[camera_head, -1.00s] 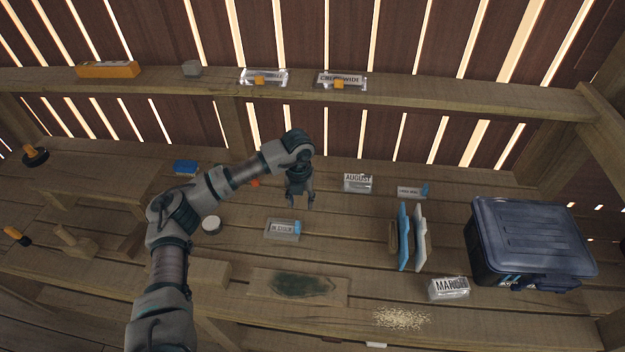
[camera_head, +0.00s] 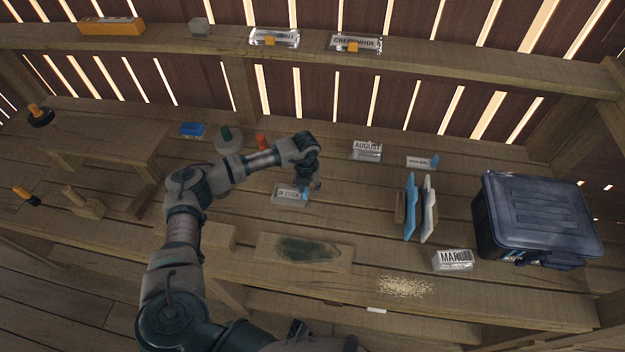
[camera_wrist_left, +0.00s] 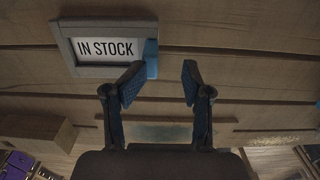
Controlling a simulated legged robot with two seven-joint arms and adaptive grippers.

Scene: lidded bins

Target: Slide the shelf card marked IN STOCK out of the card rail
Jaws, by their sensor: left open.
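The white card marked IN STOCK (camera_wrist_left: 106,48) sits in a grey card rail (camera_wrist_left: 64,42) on the workbench, with a blue tab (camera_wrist_left: 151,59) at its right end. In the head view the card rail (camera_head: 287,202) lies mid-bench, partly behind my left gripper (camera_head: 310,190). My left gripper is open and empty in the left wrist view (camera_wrist_left: 159,84). Its left fingertip is close to the blue tab, in front of its lower part; whether they touch I cannot tell. The right fingertip is apart, to the right of the tab. My right gripper is not in view.
A second labelled holder with a blue tab (camera_head: 421,162), the AUGUST block (camera_head: 367,152), upright blue and white panels (camera_head: 410,208) and a lidded dark bin (camera_head: 535,215) stand to the right. A board with a dark green patch (camera_head: 262,252) lies in front. Bare planks lie between.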

